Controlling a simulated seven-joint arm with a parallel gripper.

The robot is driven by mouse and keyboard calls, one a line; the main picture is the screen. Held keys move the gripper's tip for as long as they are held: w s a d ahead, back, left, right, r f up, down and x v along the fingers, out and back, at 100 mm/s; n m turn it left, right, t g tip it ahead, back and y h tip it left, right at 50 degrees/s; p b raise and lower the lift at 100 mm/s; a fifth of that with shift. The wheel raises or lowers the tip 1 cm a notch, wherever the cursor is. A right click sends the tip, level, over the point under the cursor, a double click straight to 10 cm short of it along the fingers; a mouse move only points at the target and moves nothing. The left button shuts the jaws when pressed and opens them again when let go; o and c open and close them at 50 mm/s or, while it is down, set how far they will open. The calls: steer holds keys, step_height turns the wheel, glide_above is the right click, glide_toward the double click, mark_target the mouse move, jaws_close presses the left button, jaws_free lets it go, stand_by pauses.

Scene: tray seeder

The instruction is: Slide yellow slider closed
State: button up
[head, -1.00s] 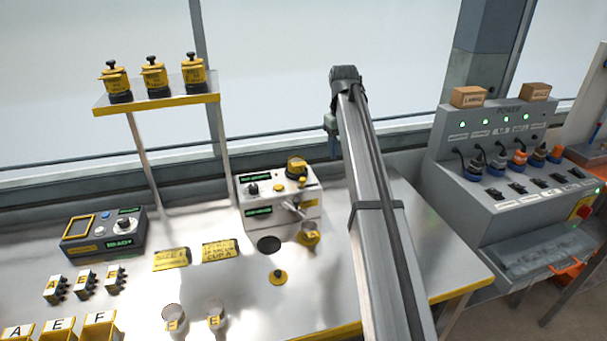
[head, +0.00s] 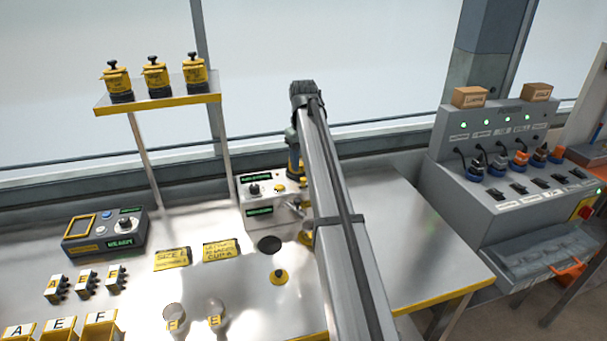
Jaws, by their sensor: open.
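The small grey seeder box (head: 258,211) stands on the steel bench, with dark green displays, a black knob and a yellow button. A yellow canister (head: 293,167) on its top right is now mostly covered by my arm. I cannot make out the yellow slider or its position; that side of the box is largely hidden. My gripper (head: 291,145) hangs at the far end of my arm, over the top right of the box, close to the canister. Its fingers are too small and covered to see clearly. I cannot tell whether it touches anything.
A raised shelf (head: 160,103) holds three yellow canisters at the back left. A dark control box (head: 104,235), small lettered blocks and yellow bins stand at the left. A grey power console (head: 515,170) stands at the right. The bench right of my arm is clear.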

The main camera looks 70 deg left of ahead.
mark_target(303, 179)
steer(key=shift+f, duration=2.45)
jaws_close()
